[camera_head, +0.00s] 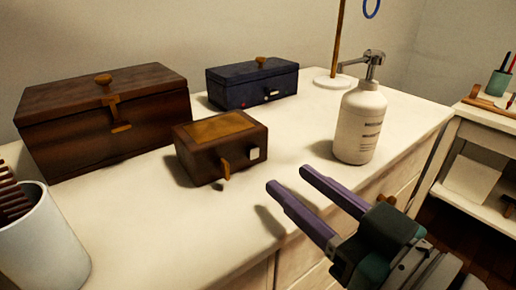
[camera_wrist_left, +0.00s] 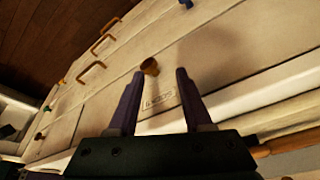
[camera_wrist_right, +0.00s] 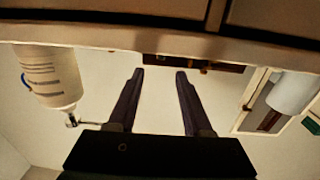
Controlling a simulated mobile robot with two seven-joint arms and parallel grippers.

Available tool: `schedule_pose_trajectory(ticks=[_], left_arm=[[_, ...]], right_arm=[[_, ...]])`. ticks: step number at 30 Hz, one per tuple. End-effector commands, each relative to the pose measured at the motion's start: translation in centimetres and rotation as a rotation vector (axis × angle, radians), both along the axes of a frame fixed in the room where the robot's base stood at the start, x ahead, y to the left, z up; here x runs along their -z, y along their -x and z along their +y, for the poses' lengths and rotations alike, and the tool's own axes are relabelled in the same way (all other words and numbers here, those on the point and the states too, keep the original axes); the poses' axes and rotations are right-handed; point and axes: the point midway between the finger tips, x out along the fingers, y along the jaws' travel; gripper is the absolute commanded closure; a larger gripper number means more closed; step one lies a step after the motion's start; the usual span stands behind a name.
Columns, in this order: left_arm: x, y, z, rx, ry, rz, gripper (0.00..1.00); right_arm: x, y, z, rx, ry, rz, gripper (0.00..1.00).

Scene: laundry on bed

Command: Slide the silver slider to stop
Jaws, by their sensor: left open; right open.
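A small brown box (camera_head: 222,146) stands mid-dresser. Its front carries an orange lever (camera_head: 225,170), a pale square piece (camera_head: 253,153) and a small grey peg (camera_head: 219,186). A dark blue box (camera_head: 252,86) behind it has small pale and red pieces low on its front. I cannot tell which piece is the silver slider. My right gripper (camera_head: 288,178) is open and empty, in front and to the right of the small box, apart from it. My left gripper (camera_wrist_left: 157,73) shows only in the left wrist view, open and empty before the drawer fronts.
A large brown chest (camera_head: 105,115) stands at the left, with a white cup (camera_head: 45,240) in front. A white pump bottle (camera_head: 360,122) stands right of the small box. A wooden knob (camera_wrist_left: 150,66) sticks out near my left fingers. The dresser top (camera_head: 150,225) has clear room in front.

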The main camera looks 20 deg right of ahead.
Motion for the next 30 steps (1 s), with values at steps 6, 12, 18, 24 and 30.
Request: schedule_pose_trajectory(ticks=[6,12,18,24,30], left_arm=[[-0.3,0.0,-0.1,-0.003,0.005,0.000,0.50],[-0.3,0.0,-0.3,-0.006,0.010,-0.001,0.50],[-0.3,0.0,-0.3,-0.006,0.010,-0.001,0.50],[-1.9,0.0,-0.2,-0.006,0.009,0.000,0.50],[-7.6,0.0,-0.1,-0.004,0.005,0.001,0.50]], right_arm=[[0.0,2.3,-0.7,0.000,0.002,0.000,0.50],[0.0,2.6,-0.8,0.000,0.002,-0.002,0.50],[0.0,2.5,-0.8,0.000,0.002,-0.002,0.50],[-1.2,2.3,-1.1,0.024,0.017,0.047,0.50],[-4.5,2.7,-2.5,0.120,0.095,0.303,0.50]])
